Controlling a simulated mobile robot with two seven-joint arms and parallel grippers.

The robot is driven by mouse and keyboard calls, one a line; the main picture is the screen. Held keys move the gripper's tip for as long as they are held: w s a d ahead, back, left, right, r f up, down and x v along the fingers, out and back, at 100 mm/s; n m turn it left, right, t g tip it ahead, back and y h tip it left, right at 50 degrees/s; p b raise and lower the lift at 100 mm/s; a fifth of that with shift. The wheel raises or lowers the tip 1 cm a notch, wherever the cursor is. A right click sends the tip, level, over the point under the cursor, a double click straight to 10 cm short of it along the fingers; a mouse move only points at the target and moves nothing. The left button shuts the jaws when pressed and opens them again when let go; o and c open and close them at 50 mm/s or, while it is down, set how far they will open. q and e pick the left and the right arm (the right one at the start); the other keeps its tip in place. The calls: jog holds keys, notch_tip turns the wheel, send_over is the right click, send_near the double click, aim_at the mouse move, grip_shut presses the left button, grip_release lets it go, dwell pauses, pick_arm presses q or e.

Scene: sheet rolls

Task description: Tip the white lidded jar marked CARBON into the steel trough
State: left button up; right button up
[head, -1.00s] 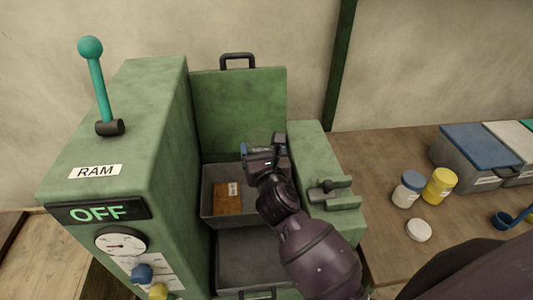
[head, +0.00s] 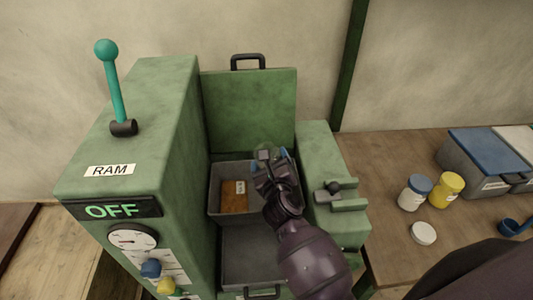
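The steel trough (head: 217,204) is an open grey box set in the green machine, with a brown labelled block (head: 235,197) lying in it. My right gripper (head: 268,158) is over the trough's right rear part, its arm coming in from the lower right. Blue parts and a small greenish round shape show at its tips. I cannot tell whether it holds anything. A flat white round lid or low jar (head: 423,233) lies on the wooden table. No CARBON marking is legible in view. My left gripper is not in view.
A white jar with a blue lid (head: 414,193) and a yellow jar (head: 446,190) stand on the table (head: 385,235), near a blue-lidded grey bin (head: 472,166). The RAM lever (head: 112,80) stands on the machine, whose display (head: 112,208) reads OFF. A second grey tray (head: 245,255) lies in front of the trough.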

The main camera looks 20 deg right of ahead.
jog(key=n, duration=0.1)
jog(key=f+n, duration=0.1)
jog(key=n, duration=0.2)
jog(key=shift+d+f+g, duration=0.15)
jog(key=shift+f+g, duration=0.15)
jog(key=shift+g, duration=0.1)
notch_tip(320, 180, down, 2)
jog(key=n, duration=0.3)
jog(key=n+h, duration=0.1)
jog(key=shift+f+g, duration=0.25)
jog(key=shift+g, duration=0.05)
jog(key=n, duration=0.1)
jog(key=a+n, duration=0.1)
jog(key=n+h, duration=0.1)
jog(key=n, duration=0.1)
jog(key=shift+w+a+r, duration=0.15)
jog(key=shift+w+r, duration=0.05)
jog(key=shift+r, duration=0.05)
jog(key=shift+w+a+r+n+h, duration=0.15)
jog(key=shift+a+n+h, duration=0.1)
jog(key=shift+n, duration=0.45)
jog(key=shift+w+a+r+n+h, duration=0.15)
jog(key=shift+a+n, duration=0.1)
jog(key=shift+n, duration=0.45)
jog(key=shift+s, duration=0.1)
